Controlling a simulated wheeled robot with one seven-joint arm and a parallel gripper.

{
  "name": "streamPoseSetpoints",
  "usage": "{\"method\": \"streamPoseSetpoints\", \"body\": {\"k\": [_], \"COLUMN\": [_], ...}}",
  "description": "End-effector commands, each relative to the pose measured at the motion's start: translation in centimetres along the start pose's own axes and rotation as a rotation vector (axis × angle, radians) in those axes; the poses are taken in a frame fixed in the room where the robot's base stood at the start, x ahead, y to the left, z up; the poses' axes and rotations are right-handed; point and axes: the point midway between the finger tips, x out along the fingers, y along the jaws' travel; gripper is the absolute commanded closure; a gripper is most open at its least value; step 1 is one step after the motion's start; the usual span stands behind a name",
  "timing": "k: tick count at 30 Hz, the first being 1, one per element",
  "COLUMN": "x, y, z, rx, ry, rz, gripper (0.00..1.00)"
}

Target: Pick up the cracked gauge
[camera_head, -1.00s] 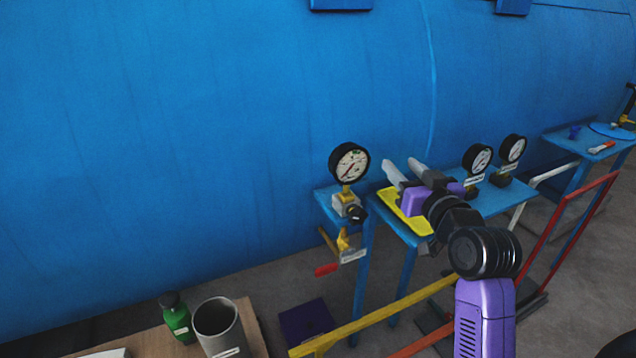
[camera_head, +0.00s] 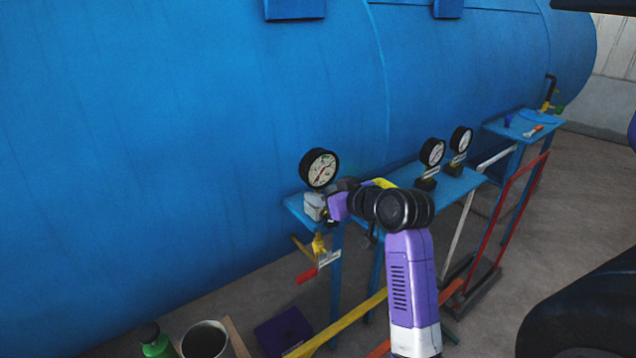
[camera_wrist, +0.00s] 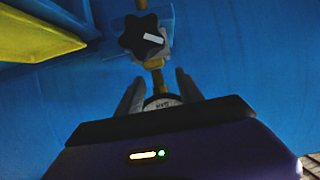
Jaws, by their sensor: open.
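A large round gauge (camera_head: 319,168) with a black rim and white face stands upright on a grey valve block (camera_head: 315,206) at the left end of the blue bench. Two smaller gauges (camera_head: 432,152) (camera_head: 460,139) stand on labelled dark bases further right. Cracks cannot be made out on any face. My gripper (camera_head: 339,205) is beside the valve block, just below the large gauge; its fingers are hidden there. In the wrist view my gripper's open fingers (camera_wrist: 160,78) stand either side of a brass stem, with part of a gauge face (camera_wrist: 161,101) showing behind the gripper body.
A black star knob (camera_wrist: 141,36) is close by in the wrist view. A yellow tray (camera_head: 382,183) is mostly hidden behind my arm. A red-handled valve (camera_head: 306,275) hangs below the bench. Yellow and red rails stand in front; the blue tank is behind.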

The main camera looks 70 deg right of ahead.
Motion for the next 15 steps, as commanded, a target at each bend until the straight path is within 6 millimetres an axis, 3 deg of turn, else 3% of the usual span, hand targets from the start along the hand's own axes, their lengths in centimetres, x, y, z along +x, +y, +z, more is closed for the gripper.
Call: {"method": "streamPoseSetpoints", "body": {"k": [15], "x": [5.3], "y": [0.3], "z": [0.0], "rx": [0.001], "ry": [0.001], "rz": [0.001], "gripper": [0.56]}}
